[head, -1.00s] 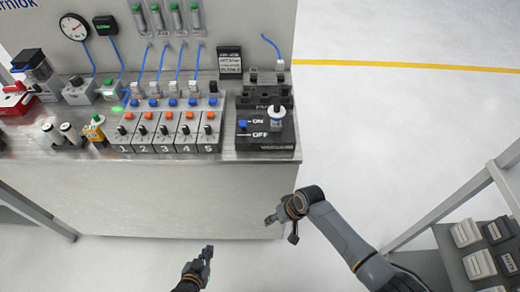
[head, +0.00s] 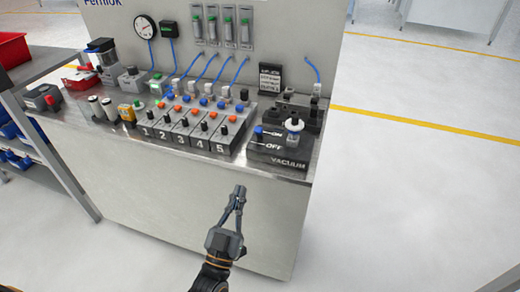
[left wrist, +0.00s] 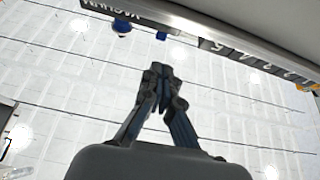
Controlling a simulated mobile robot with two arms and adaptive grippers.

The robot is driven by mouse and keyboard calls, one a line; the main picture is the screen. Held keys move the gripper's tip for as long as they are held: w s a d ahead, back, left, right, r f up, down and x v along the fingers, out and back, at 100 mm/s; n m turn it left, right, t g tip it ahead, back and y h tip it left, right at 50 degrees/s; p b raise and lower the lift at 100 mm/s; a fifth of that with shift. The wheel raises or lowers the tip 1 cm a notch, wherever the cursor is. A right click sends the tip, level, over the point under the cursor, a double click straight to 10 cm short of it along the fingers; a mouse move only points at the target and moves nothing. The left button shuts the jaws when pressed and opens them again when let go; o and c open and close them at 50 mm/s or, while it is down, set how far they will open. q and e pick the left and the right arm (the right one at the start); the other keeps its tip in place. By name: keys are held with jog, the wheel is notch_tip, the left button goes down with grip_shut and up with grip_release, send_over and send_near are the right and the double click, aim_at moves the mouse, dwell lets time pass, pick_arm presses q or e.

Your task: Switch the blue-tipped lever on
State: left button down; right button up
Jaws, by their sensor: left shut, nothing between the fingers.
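The blue-tipped lever (head: 258,130) is on the black vacuum box (head: 262,156) at the counter's right front corner. Its blue tip shows left of the printed ON and OFF marks; I cannot tell its setting for sure. My left gripper (head: 239,190) is shut and empty, in front of the counter's front panel, below the box and apart from it. In the left wrist view the shut fingers (left wrist: 160,70) point toward the counter edge. The box edge with upside-down lettering (left wrist: 100,5) shows at the top, with small blue parts near it. My right gripper is out of view.
A numbered row of valve blocks (head: 185,128) with black knobs stands left of the box. A white-capped part (head: 294,125) sits on the box right of the lever. Floor right of the counter is clear.

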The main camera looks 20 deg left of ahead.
aim_at(258, 134)
pick_arm(q)
jog(key=p+x, duration=0.2)
jog(key=x, duration=1.2)
jog(key=shift+w+f+p, duration=0.1)
jog(key=shift+p, duration=0.2)
